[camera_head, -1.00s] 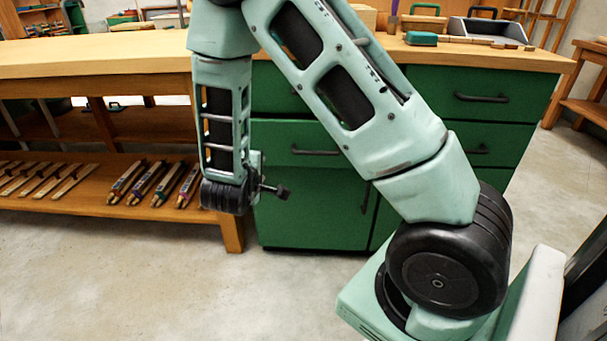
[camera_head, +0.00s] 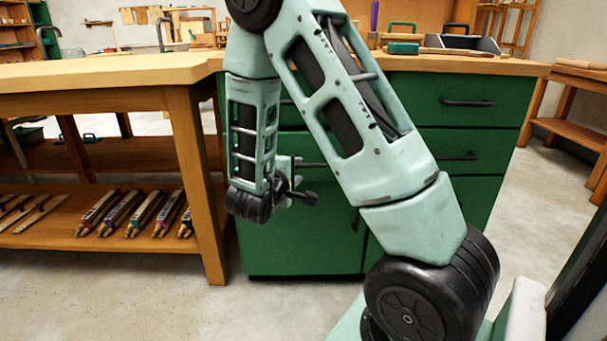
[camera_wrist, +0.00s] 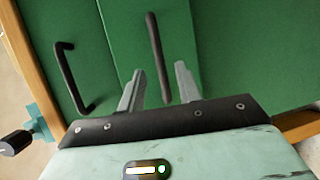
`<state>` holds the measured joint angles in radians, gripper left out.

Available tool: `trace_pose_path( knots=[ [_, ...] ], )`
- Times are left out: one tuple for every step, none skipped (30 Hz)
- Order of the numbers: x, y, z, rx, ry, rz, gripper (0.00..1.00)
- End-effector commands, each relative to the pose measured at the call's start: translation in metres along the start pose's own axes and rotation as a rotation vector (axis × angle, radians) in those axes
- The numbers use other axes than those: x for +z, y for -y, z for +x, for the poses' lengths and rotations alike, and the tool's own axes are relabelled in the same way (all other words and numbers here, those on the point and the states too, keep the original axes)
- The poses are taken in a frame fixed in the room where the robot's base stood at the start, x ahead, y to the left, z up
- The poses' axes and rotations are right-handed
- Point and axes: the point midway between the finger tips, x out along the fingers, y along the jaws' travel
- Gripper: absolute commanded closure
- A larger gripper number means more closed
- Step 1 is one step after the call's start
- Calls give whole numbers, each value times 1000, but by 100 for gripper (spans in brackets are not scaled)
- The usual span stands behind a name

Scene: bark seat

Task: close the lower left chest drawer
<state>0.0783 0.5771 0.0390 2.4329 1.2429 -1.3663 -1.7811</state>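The green chest has a lower left drawer (camera_head: 300,147) with a dark bar handle (camera_head: 315,165), partly hidden by my arm in the head view. How far this drawer stands out is hard to tell. In the wrist view, turned sideways, its handle (camera_wrist: 157,55) shows just beyond my gripper (camera_wrist: 160,68). In the head view my gripper is mostly hidden behind my wrist.
Another drawer handle (camera_wrist: 68,78) is at the left in the wrist view. A green door (camera_head: 300,230) lies below the drawer. The right drawers (camera_head: 460,105) look shut. Bare floor lies in front.

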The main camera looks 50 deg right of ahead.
Motion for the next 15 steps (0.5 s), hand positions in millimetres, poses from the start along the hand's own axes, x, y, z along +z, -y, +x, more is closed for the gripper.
trace_pose_path(
  knots=[
    [0,4,12,1,5,5,66],
    [0,4,18,1,5,4,66],
    [0,4,24,0,4,3,66],
    [1,4,29,0,4,3,66],
    [1,3,34,1,3,3,66],
    [0,3,39,1,3,3,66],
    [0,3,43,0,3,2,66],
    [0,3,46,0,2,2,66],
    [0,2,50,0,1,2,66],
    [0,2,52,0,1,2,66],
    [0,1,54,0,1,2,66],
    [0,1,56,1,1,2,66],
    [0,0,57,1,1,1,66],
    [0,0,58,1,0,1,66],
    [0,0,58,1,0,0,66]
  ],
)
